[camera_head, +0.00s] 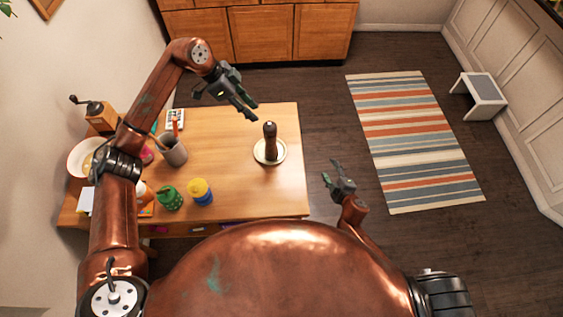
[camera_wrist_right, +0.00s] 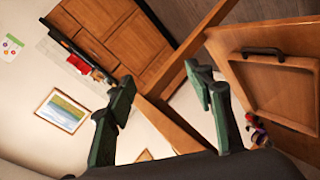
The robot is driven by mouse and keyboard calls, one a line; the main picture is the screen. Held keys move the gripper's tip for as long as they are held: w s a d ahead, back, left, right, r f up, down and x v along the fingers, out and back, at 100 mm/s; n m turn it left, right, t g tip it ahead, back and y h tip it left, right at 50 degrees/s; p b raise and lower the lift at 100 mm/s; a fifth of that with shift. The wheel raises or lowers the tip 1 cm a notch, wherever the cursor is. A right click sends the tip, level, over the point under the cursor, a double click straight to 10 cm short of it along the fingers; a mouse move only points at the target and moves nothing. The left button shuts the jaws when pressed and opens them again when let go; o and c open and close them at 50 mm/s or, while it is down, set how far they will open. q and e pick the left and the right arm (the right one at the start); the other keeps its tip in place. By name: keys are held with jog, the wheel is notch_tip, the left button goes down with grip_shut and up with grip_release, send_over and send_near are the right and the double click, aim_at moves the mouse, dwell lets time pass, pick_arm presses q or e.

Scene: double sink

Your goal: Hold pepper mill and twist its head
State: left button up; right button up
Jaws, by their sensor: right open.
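A dark brown pepper mill (camera_head: 270,142) stands upright on a pale round plate (camera_head: 281,156) near the right side of the wooden table. My left gripper (camera_head: 254,111) is up and to the left of the mill in the head view, apart from it, with its fingers spread and empty. My right gripper (camera_head: 331,170) is off the table's right edge, to the lower right of the mill. In the right wrist view its two green fingers (camera_wrist_right: 160,78) are wide apart with nothing between them. The mill is not seen in the right wrist view.
The wooden table (camera_head: 230,130) is clear around the plate. A grey utensil cup (camera_head: 173,152), a green container (camera_head: 169,198), a yellow-and-blue jar (camera_head: 200,191), a white bowl (camera_head: 82,158) and a coffee grinder (camera_head: 100,116) crowd its left side. A striped rug (camera_head: 411,140) lies right.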

aim_at(275, 156)
jog(key=a+r+y, duration=0.1)
jog(key=a+r, duration=0.3)
jog(key=r, duration=0.1)
jog(key=w+a+r+t+y, duration=0.1)
jog(key=a+r, duration=0.3)
jog(key=a, duration=0.1)
jog(key=a+r+y, duration=0.1)
jog(key=a+r, duration=0.3)
jog(key=r, duration=0.1)
jog(key=shift+w+a+r+m+t+y, duration=0.25)
jog(key=shift+w+r+m+t+y, duration=0.05)
jog(key=shift+w, duration=0.05)
jog(key=s+a+f+m, duration=0.1)
jog(key=a+m, duration=0.1)
jog(key=a+m+g, duration=0.1)
jog(key=a+m, duration=0.1)
jog(key=m, duration=0.1)
jog(key=s+a+f+m+g+y, duration=0.1)
jog(key=a+m, duration=0.1)
jog(key=a, duration=0.1)
jog(key=shift+s+a+f, duration=0.1)
jog(key=shift+s+f, duration=0.25)
jog(key=shift+a+f+m, duration=0.15)
jog(key=shift+a+m, duration=0.05)
jog(key=shift+m, duration=0.1)
jog(key=shift+w+a+f, duration=0.15)
jog(key=shift+w, duration=0.15)
jog(key=shift+x, duration=3.45)
jog(key=shift+c, duration=0.7)
